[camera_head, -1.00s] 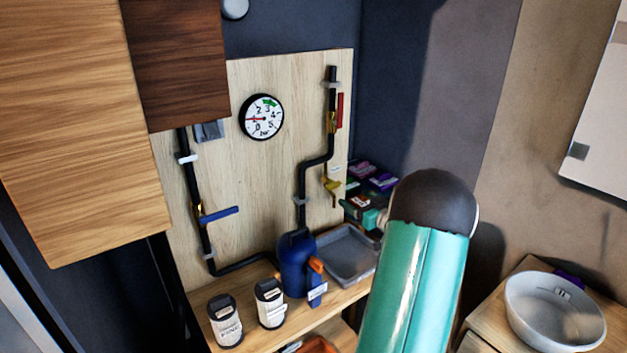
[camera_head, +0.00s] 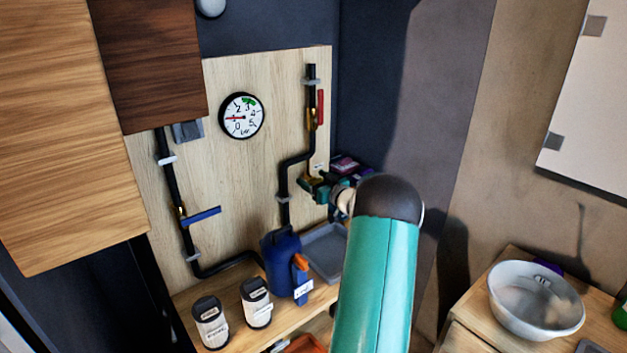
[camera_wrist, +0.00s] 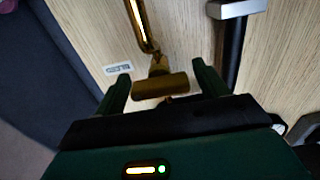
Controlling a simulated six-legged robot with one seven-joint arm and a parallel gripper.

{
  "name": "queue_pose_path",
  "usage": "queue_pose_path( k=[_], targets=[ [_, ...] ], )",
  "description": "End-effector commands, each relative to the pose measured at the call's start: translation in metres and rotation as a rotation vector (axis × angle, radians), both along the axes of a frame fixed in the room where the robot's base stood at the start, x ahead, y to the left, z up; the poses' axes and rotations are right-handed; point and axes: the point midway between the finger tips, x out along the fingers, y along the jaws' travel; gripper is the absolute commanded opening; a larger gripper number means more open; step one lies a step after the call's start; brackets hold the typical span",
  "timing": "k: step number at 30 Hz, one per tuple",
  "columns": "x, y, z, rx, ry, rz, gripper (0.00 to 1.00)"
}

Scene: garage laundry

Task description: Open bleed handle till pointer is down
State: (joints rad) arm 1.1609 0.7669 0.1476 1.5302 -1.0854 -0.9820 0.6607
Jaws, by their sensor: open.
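The brass bleed handle (camera_wrist: 160,87) is a short crossbar at the lower end of a curved brass spout, beside a small bleed label (camera_wrist: 118,68). My gripper (camera_wrist: 161,73) is open, with one dark green finger on each side of the crossbar; gaps show, so it is not clamped. In the head view my gripper (camera_head: 316,188) is at the board's right edge and hides most of the handle. The round pressure gauge (camera_head: 241,115) hangs on the wooden board, its red needle pointing left, near the low numbers.
A black pipe with a red lever (camera_head: 320,107) runs above my gripper. A blue lever (camera_head: 201,216) is on the left pipe. A blue jug (camera_head: 281,265), two canisters and a grey tray (camera_head: 328,250) stand below. A white bowl (camera_head: 536,300) is at right.

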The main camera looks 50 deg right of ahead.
Motion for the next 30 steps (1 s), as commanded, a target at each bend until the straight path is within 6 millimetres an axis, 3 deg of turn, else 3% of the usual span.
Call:
queue_pose_path(
  k=[9,16,17,30],
  targets=[
    [0.0057,-0.0008,0.0000,0.000,0.000,0.001,0.73],
    [0.0053,-0.0008,0.0000,0.000,0.000,0.001,0.30],
    [0.0053,-0.0008,0.0000,0.000,0.000,0.001,0.28],
    [0.0052,-0.0001,-0.0003,-0.075,0.018,0.001,0.28]
  ],
)
